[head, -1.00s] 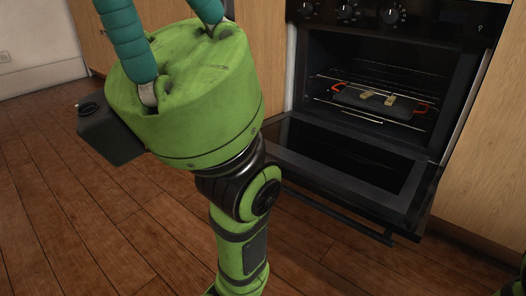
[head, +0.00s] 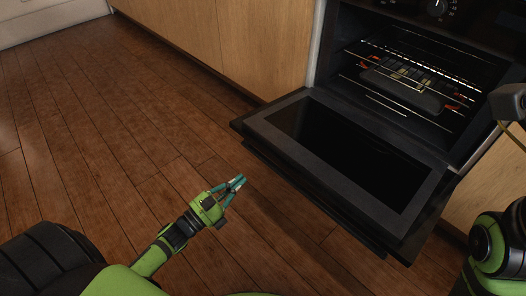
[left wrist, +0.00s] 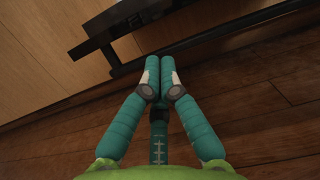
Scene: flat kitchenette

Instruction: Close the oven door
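The oven door (head: 423,211) is folded down open, roughly level, with a dark glass panel and a handle bar along its front edge. The oven (head: 470,60) stands open behind it. My left gripper (head: 236,184) is low over the wood floor, in front and to the left of the door, apart from it. In the left wrist view its teal fingers (left wrist: 159,66) meet at the tips with nothing between them. A dark bar at the door's edge (left wrist: 160,57) shows just beyond them. My right arm shows partly at the right edge; its fingers are out of view.
A dark tray (head: 405,88) with light pieces sits on the oven rack (head: 425,65). Wood cabinets (head: 235,40) stand left of the oven. The floor (head: 110,130) in front and to the left is clear.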

